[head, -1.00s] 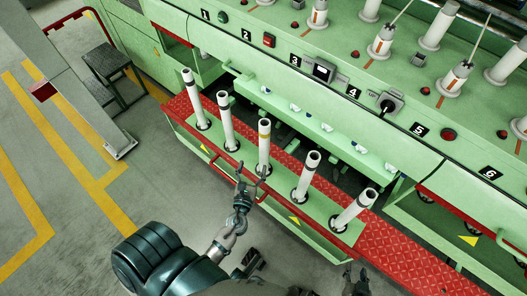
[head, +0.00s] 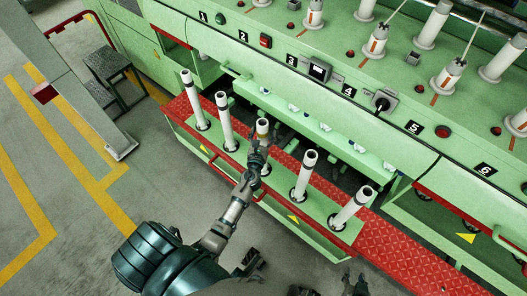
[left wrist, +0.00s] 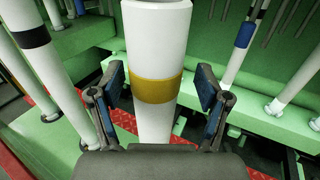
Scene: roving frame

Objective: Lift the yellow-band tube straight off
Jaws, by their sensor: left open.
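The yellow-band tube (left wrist: 158,45) is white with a yellow band (left wrist: 158,88) and stands upright between the open fingers of my left gripper (left wrist: 158,95) in the left wrist view. Neither finger pad clearly touches it. In the head view the tube's top (head: 262,127) shows above my left gripper (head: 263,151), which hides most of its lower part. My right gripper (head: 355,285) is low at the bottom edge of the head view, far from the tubes; its fingers are too small to read.
White tubes with dark bands stand on both sides, the nearest at left (head: 226,122) and right (head: 304,176), on a green rail (head: 325,228). A red tread plate (head: 400,258) runs along it. The green machine (head: 240,70) rises behind.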

